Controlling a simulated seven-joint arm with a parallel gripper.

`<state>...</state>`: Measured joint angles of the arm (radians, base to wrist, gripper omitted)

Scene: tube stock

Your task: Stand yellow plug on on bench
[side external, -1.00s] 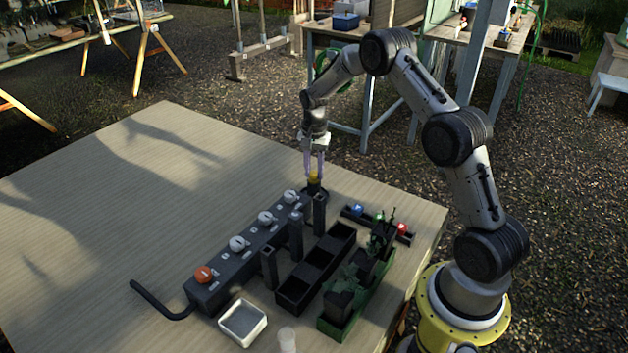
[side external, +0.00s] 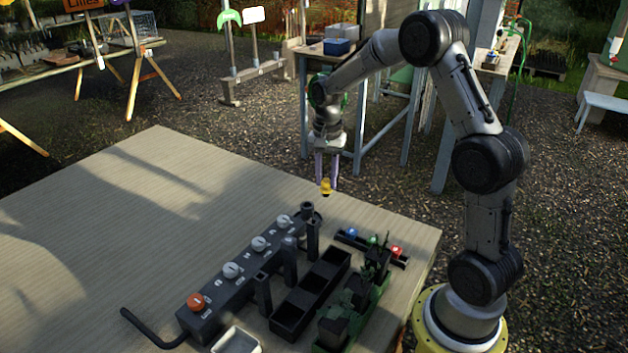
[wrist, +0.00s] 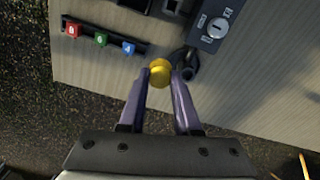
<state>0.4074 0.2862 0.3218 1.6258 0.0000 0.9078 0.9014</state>
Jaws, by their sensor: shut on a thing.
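The yellow plug (side external: 326,187) is a small yellow piece between the fingertips of my gripper (side external: 326,181). My gripper is shut on it and holds it in the air, above the far end of the grey block with white knobs (side external: 232,271). In the wrist view the yellow plug (wrist: 159,73) sits between the two purple-grey fingers of my gripper (wrist: 160,80). The wooden bench (side external: 110,235) lies below, with a wide bare area to the left of the block.
Several dark upright posts (side external: 289,262) stand beside the block. A black compartment tray (side external: 300,298), a green tray (side external: 372,308) with dark pots, a rack (side external: 352,245) with blue, green and red pieces, and a white dish (side external: 236,342) are nearby. A cable (side external: 150,333) leaves the block.

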